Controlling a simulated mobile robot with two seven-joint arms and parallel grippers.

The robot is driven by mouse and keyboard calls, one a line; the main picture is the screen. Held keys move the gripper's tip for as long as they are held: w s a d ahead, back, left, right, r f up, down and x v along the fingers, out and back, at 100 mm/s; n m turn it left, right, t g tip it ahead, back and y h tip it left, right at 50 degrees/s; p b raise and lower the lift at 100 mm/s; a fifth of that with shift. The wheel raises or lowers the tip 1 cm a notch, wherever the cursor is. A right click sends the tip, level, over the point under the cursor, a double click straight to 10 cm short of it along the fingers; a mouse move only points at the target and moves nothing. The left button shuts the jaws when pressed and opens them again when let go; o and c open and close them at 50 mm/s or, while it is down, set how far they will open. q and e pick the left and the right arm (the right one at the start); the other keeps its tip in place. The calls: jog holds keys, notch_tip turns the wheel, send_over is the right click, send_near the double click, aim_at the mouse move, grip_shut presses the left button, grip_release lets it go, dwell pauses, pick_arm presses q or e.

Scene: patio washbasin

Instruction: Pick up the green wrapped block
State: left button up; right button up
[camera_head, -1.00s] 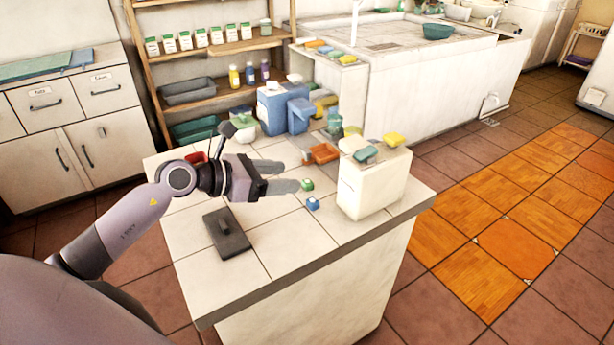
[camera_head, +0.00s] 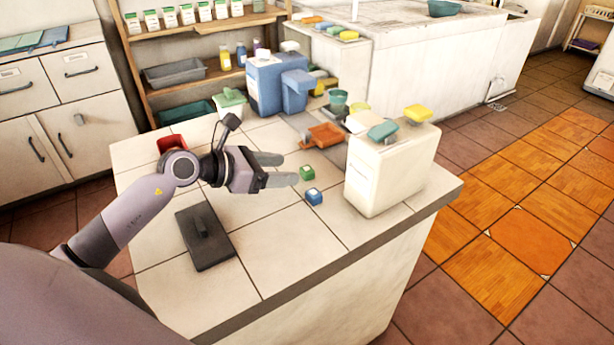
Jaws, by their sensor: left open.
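My left gripper (camera_head: 290,168) comes in from the left. Its two fingers are apart and point right toward the green block, with nothing seen between them. The fingertips look just left of the block, and I cannot tell whether they touch it. My right gripper is not in this view.
A white box (camera_head: 388,172) with sponges on top stands to the right of the blocks. An orange tray (camera_head: 326,136) lies behind them. A dark flat tool (camera_head: 204,238) lies at the front left. The counter front (camera_head: 280,245) is clear.

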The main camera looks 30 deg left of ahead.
aim_at(305, 170)
pick_arm(q)
jog(key=x, duration=0.6)
jog(key=shift+a, duration=0.15)
jog(key=c, duration=1.1)
